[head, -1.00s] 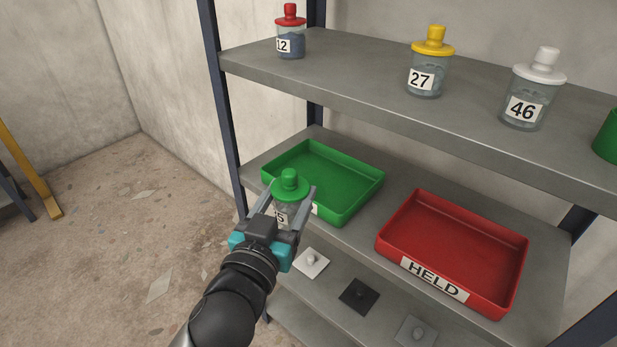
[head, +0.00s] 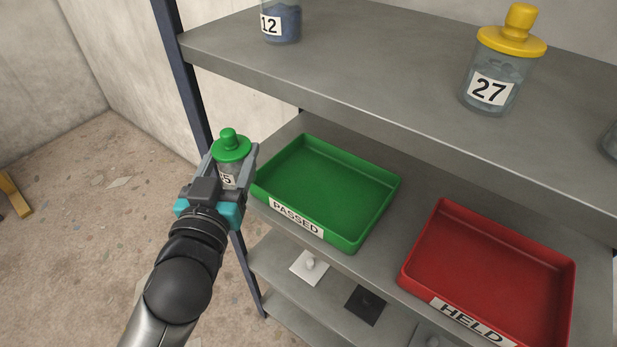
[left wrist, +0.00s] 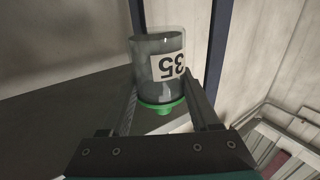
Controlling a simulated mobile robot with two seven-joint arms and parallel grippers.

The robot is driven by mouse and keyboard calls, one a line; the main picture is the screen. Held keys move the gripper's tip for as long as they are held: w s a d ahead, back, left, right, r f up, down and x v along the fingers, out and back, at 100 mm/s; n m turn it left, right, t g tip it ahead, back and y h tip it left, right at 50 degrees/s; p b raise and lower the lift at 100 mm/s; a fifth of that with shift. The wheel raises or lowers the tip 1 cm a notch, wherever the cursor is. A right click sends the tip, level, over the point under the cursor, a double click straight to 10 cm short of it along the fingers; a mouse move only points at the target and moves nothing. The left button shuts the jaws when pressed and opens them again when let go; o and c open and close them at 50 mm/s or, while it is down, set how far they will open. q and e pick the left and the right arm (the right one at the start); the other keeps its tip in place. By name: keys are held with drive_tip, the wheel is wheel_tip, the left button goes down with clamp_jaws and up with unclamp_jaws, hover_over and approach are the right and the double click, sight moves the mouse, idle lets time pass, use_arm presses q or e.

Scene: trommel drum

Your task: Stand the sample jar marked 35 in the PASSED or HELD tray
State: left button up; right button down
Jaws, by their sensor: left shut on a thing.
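My left gripper (head: 232,165) is shut on a clear sample jar (head: 229,166) with a green lid, held upright in the air. Its label is partly hidden in the head view; in the left wrist view the jar (left wrist: 158,58) reads 35, upside down in that picture. The jar is at the left side of the green tray (head: 360,229), whose front label reads PASSED. The green tray is empty on the middle shelf. The red tray (head: 560,300), labelled HELD, is to its right and also empty. My right gripper is not in view.
Above the trays, the upper shelf (head: 370,85) holds jar 12 (head: 284,24) and yellow-lidded jar 27 (head: 493,88). A dark upright post (head: 183,70) stands behind the held jar. The lower shelf has a white plate (head: 309,267) and a black plate (head: 366,305) on it.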

use_arm(q)
drive_tip(key=w+d+f+m+g+h+b, duration=0.1)
drive_tip(key=w+d+m+h, duration=0.15)
drive_tip(key=d, duration=0.35)
drive_tip(key=w+d+m+g+h, duration=0.1)
drive_tip(key=w+d+m+h, duration=0.1)
drive_tip(key=w+d+h, duration=0.3)
drive_tip(key=shift+y, duration=0.35)
drive_tip(key=f+b, duration=0.1)
drive_tip(key=f, duration=0.2)
drive_tip(key=s+d+f+b, duration=0.1)
drive_tip(key=f, duration=0.3)
drive_tip(key=s+d+f+b, duration=0.1)
drive_tip(key=f+b, duration=0.1)
drive_tip(key=f, duration=0.1)
drive_tip(key=shift+s+f, duration=0.2)
drive_tip(key=shift+f, duration=0.15)
drive_tip(key=o, duration=1.4)
